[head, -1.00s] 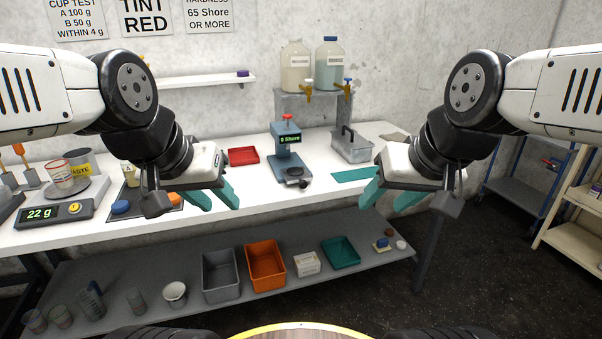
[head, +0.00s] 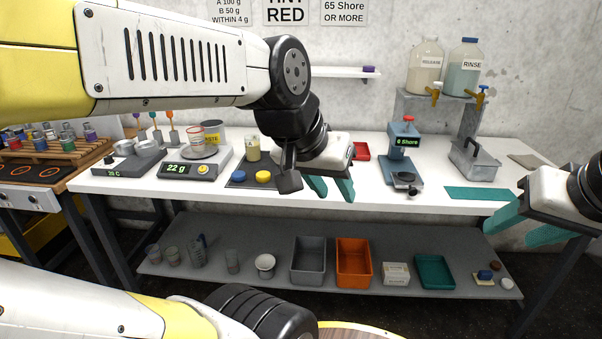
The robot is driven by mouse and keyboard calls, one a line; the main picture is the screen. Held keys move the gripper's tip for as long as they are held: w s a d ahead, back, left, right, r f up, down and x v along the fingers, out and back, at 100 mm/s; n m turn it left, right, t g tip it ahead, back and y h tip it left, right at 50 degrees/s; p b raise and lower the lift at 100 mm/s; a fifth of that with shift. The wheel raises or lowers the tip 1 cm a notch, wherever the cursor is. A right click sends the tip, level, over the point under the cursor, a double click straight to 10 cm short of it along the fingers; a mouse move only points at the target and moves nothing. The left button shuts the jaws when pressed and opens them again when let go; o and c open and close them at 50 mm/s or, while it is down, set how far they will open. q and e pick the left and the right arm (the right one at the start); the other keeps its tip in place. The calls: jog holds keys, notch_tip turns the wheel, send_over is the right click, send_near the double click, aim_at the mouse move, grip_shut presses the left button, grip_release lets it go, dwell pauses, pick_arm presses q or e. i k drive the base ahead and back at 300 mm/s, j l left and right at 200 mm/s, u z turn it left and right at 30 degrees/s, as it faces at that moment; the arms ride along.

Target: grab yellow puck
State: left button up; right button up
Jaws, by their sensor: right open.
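A yellow puck (head: 263,176) lies on a dark mat (head: 243,185) on the white bench, beside a blue puck (head: 238,172). My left gripper (head: 330,188) hangs to the right of the yellow puck, apart from it, with its teal fingers spread and nothing seen between them. Part of its wrist covers the right side of the mat. My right gripper (head: 528,227) is far to the right, near the bench's right end, open and empty.
A scale (head: 178,170) reading 22 g stands left of the mat. A pale jar (head: 253,149) stands at the mat's back. A red tray (head: 361,151) and a Shore tester (head: 402,153) are to the right. The lower shelf holds bins and cups.

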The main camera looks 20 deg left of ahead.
aim_at(263, 176)
jog(key=u, duration=1.45)
jog(key=i+l+u, duration=0.15)
jog(key=i, duration=0.35)
jog(key=i+l+u, duration=0.15)
jog(key=i, duration=0.35)
